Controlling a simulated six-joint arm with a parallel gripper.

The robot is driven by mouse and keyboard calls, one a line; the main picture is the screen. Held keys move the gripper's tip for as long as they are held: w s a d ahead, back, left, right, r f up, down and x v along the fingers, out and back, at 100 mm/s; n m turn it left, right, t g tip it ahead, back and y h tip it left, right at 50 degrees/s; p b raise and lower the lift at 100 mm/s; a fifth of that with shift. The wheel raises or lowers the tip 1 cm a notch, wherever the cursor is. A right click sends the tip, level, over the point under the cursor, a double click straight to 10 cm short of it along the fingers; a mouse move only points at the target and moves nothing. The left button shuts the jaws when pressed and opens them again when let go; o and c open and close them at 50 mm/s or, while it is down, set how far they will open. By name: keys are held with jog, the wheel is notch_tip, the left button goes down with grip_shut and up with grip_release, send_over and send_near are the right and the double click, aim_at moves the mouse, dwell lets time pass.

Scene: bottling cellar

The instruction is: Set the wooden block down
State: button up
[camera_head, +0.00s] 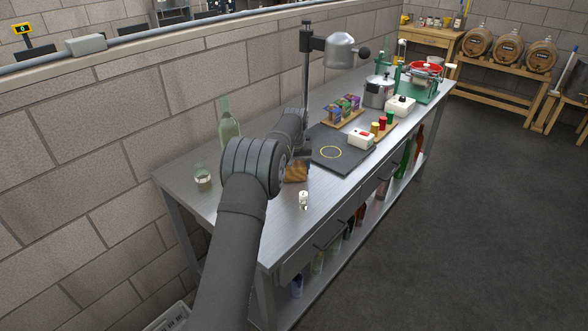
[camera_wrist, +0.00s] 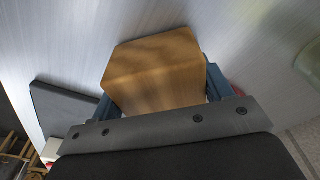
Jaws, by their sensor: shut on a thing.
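The wooden block (camera_wrist: 155,70) is brown with visible grain. In the wrist view it sits between the two blue-grey fingers of my gripper (camera_wrist: 160,100), which is shut on it. In the head view the block (camera_head: 297,172) shows just right of my arm, partly hidden by it, at the near part of the metal bench (camera_head: 240,185). My gripper (camera_head: 302,156) is mostly hidden there by my wrist. I cannot tell whether the block touches the bench top.
A dark mat (camera_head: 330,167) with a yellow ring lies just beyond the block. A small clear glass vial (camera_head: 304,201) stands nearer the front edge. A green bottle (camera_head: 228,124) and a glass jar (camera_head: 203,179) stand at left.

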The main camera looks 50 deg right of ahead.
aim_at(294, 165)
jog(key=shift+f, duration=0.1)
jog(key=o, duration=1.1)
jog(key=shift+f, duration=0.1)
jog(key=shift+c, duration=0.2)
jog(key=r, duration=0.8)
jog(key=s+a+r, duration=0.1)
jog(key=r, duration=0.3)
jog(key=shift+r, duration=0.15)
